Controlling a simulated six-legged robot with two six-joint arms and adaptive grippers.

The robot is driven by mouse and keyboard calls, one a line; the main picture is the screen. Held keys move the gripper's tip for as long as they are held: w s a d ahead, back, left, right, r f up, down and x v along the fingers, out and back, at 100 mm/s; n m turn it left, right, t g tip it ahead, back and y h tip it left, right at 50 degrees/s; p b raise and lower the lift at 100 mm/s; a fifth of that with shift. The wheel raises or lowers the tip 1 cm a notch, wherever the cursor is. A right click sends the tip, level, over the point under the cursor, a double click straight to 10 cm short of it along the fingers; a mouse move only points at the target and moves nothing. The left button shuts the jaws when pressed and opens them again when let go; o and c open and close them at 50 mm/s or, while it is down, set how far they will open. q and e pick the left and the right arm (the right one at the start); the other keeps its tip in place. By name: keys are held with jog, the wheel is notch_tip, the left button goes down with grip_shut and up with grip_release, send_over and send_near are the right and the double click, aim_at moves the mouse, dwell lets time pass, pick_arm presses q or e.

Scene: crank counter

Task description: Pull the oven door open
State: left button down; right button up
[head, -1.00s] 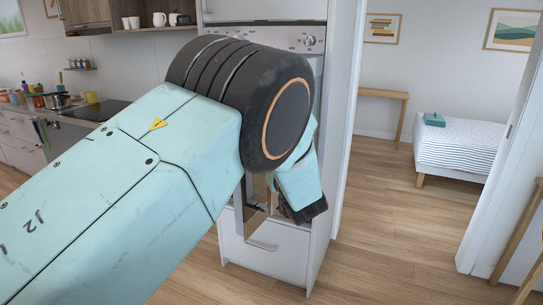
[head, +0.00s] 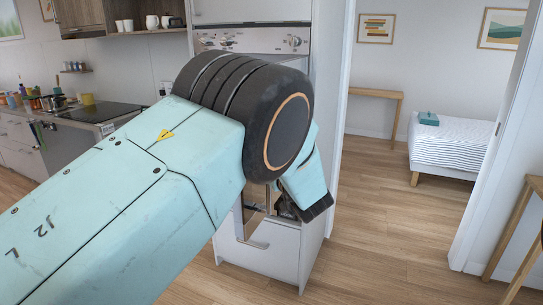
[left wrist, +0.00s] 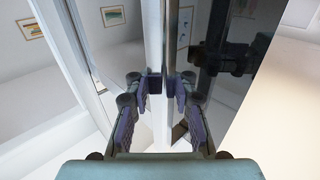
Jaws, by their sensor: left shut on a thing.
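The oven (head: 255,40) is built into a tall white cabinet; its steel control panel shows above my left arm. Most of the oven door is hidden behind that arm, and only a metal-edged lower part (head: 241,228) shows below it. In the left wrist view the dark glass door (left wrist: 208,75) reflects my gripper. A silver bar handle (left wrist: 153,40) runs along the glass. My left gripper (left wrist: 164,84) is shut on the handle; it also shows in the head view (head: 312,204), partly hidden by its own wrist. My right gripper is out of view.
A white drawer front (head: 268,250) lies below the oven. A counter with a black hob (head: 103,111) stands at the left. Open wood floor (head: 380,230) lies at the right, leading to a bed (head: 443,147) and a narrow wooden table (head: 375,95).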

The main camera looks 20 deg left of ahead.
pick_arm(q)
jog(key=shift+s+a+f, duration=0.25)
jog(key=shift+a+f, duration=0.15)
jog(key=shift+f, duration=0.05)
jog(key=c, duration=1.7)
grip_release()
jog(key=shift+c, duration=0.2)
jog(key=o, duration=0.6)
jog(key=shift+s+d+r, duration=0.15)
jog(key=shift+s+r, duration=0.15)
jog(key=shift+r, duration=0.1)
jog(key=shift+w, duration=0.1)
jog(key=shift+w, duration=0.15)
jog(key=shift+r, duration=0.1)
